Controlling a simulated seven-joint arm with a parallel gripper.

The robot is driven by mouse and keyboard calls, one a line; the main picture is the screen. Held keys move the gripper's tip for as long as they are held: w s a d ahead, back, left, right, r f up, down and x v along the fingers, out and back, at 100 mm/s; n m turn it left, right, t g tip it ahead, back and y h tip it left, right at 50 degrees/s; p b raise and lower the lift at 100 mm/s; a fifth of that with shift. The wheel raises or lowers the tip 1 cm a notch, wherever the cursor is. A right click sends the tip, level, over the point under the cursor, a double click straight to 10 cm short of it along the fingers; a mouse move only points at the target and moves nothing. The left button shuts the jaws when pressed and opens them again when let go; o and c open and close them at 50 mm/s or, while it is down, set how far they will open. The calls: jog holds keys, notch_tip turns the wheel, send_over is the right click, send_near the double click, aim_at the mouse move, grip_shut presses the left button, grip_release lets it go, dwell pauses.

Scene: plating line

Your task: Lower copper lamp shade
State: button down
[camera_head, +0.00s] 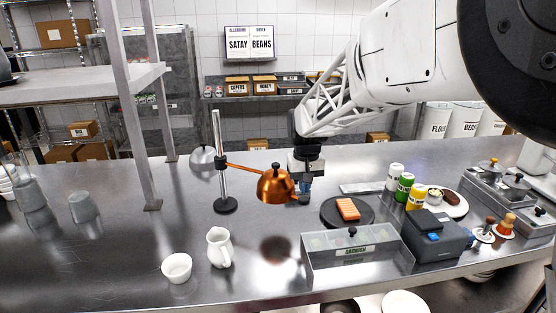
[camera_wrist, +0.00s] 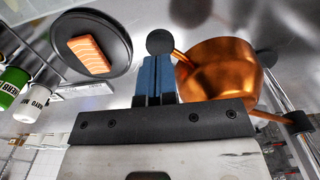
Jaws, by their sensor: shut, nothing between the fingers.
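The copper lamp shade (camera_head: 272,188) hangs from an orange arm (camera_head: 245,168) on a metal stand with a round black base (camera_head: 225,205), above the steel counter. It also shows in the wrist view (camera_wrist: 222,75), with a short copper handle ending in a round black knob (camera_wrist: 160,42). My gripper (camera_head: 304,196) is beside the shade, at its right in the head view. In the wrist view its blue fingers (camera_wrist: 155,75) are shut and empty, and the knob appears just beyond their tips. I cannot tell whether they touch the knob.
A salmon fillet on a black plate (camera_head: 330,221) lies right of the shade. A clear garnish box (camera_head: 340,268), a white jug (camera_head: 219,248) and a white bowl (camera_head: 177,268) stand in front. Bottles (camera_head: 394,177) stand at right. A shelf post (camera_head: 133,110) rises at left.

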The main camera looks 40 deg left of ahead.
notch_tip(320, 180, up, 6)
jog(key=shift+r, duration=0.25)
dwell(0.7)
dwell(0.5)
jog(key=s+d+r+m+t, duration=0.1)
jog(key=s+d+r+m, duration=0.15)
jog(key=d, duration=1.45)
jog(key=s+d+r+m, duration=0.2)
jog(key=s+d+r, duration=0.1)
jog(key=d, duration=1.4)
jog(key=s+d+f+m, duration=0.2)
jog(key=s+d+f, duration=0.1)
jog(key=s+d, duration=0.7)
jog(key=s+d+f+m+t, duration=0.1)
jog(key=s+d+f, duration=0.3)
jog(key=s+d, duration=0.7)
jog(key=shift+s+d+m+t, duration=0.15)
jog(key=shift+d+m+t, duration=0.15)
jog(key=shift+d+m, duration=0.65)
